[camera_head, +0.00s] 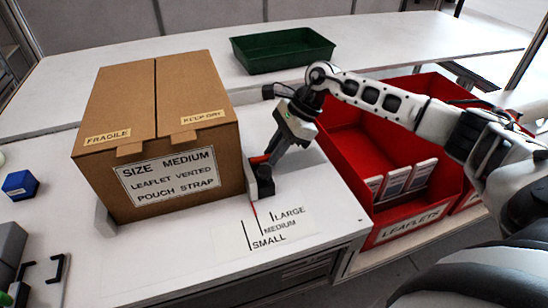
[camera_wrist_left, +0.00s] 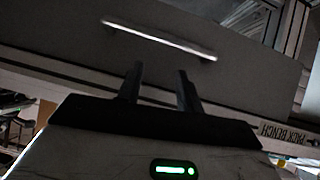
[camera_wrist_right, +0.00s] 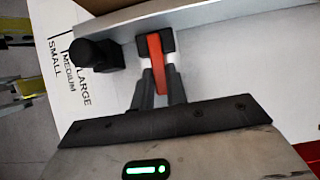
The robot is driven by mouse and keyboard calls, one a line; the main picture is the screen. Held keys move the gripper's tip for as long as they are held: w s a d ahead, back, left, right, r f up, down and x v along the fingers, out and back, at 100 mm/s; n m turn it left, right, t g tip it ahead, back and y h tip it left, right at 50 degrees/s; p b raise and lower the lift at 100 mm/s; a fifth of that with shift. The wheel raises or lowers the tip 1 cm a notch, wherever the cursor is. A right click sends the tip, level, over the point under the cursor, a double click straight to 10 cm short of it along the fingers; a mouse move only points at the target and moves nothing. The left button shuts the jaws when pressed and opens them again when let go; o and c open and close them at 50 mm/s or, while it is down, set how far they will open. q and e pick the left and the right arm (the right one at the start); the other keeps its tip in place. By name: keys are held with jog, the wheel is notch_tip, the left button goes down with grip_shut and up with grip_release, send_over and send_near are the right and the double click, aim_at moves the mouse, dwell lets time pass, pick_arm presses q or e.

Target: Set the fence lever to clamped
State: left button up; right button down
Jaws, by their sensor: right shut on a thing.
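The fence (camera_head: 262,182) is a low grey bar standing against the right side of the cardboard box. Its red lever (camera_wrist_right: 156,58) shows between my right gripper's fingers in the right wrist view; in the head view only a bit of red (camera_head: 260,158) shows. My right gripper (camera_wrist_right: 160,75) is shut on the lever, reaching down from above right. A black knob (camera_wrist_right: 92,53) stands on the fence beside the lever. My left gripper (camera_wrist_left: 158,75) is open and empty, facing a grey panel; I cannot make it out in the head view.
The cardboard box (camera_head: 205,137) fills the left of the bench. A size scale (camera_head: 275,228) is marked on the bench before the fence. A red leaflet bin (camera_head: 360,150) stands right, a green tray (camera_head: 282,48) behind, and a blue block (camera_head: 19,184) far left.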

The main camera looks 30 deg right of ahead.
jog(key=c, duration=1.4)
grip_release()
pick_arm(q)
jog(key=shift+d, duration=0.1)
pick_arm(e)
jog(key=shift+d+r, duration=0.35)
pick_arm(q)
jog(key=shift+f+b, duration=0.2)
jog(key=shift+b, duration=0.4)
pick_arm(e)
jog(key=v, duration=1.5)
jog(key=shift+s+d+f, duration=0.2)
jog(key=shift+s, duration=0.05)
